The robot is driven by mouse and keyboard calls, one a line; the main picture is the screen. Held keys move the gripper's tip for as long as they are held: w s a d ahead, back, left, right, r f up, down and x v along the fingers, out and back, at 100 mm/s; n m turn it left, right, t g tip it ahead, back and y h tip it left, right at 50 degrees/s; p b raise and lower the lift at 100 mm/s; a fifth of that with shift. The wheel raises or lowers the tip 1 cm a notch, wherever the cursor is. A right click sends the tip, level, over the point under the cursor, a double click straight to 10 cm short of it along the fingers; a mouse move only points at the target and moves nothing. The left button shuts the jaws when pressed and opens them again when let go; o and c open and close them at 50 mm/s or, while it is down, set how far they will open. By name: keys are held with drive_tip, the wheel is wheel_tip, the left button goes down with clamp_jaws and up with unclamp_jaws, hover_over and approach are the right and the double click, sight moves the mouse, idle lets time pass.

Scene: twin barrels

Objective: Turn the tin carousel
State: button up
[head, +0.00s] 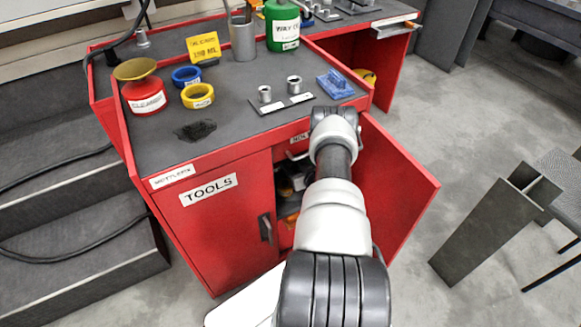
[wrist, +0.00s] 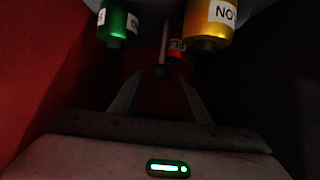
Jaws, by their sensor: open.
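In the wrist view the tin carousel shows in a dark space as tins around a thin central rod (wrist: 164,45). A green tin (wrist: 118,22) is at upper left, a yellow tin (wrist: 208,25) at upper right, and a smaller red one (wrist: 177,47) farther back. The tins' tops are cut off or in shadow. My gripper (wrist: 158,88) is open and empty, its fingers pointing toward the rod, below the green and yellow tins. I see no clear contact. In the head view my arm hides the gripper at the red cabinet (head: 225,235).
The cabinet's right door (head: 395,180) stands open beside my arm.

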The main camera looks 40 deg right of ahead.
drive_tip(key=shift+x, duration=0.9)
drive_tip(key=shift+c, duration=0.5)
clamp_jaws()
